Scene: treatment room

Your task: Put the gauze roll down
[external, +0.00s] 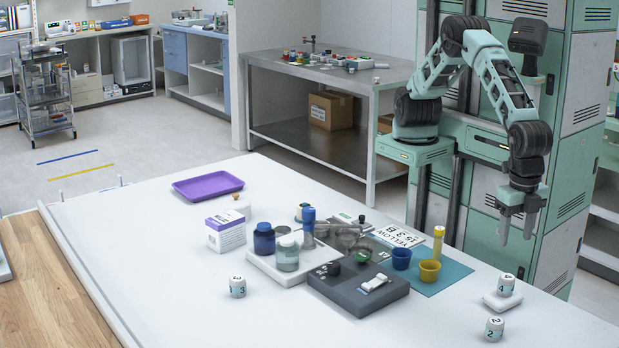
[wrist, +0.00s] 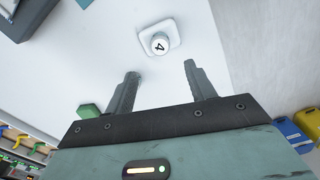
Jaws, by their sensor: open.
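Several white rolls with printed numbers stand on the table; I take these for gauze rolls. The roll marked 4 (external: 506,284) stands upright on a small white square pad (external: 492,302) at the right of the table. In the wrist view the roll marked 4 (wrist: 160,44) rests on its pad (wrist: 177,31), just beyond my fingertips. My gripper (external: 516,235) is open, pointing down above that roll and clear of it. Nothing is between its fingers in the wrist view (wrist: 161,70). The roll marked 2 (external: 494,329) and the roll marked 3 (external: 238,287) stand directly on the table.
A dark grey block (external: 385,299) and a white tray (external: 259,262) with jars stand mid-table. A blue mat (external: 453,275) holds a blue cup (external: 401,259) and a yellow cup (external: 429,271). A purple tray (external: 208,184) lies farther back. The front of the table has bare space.

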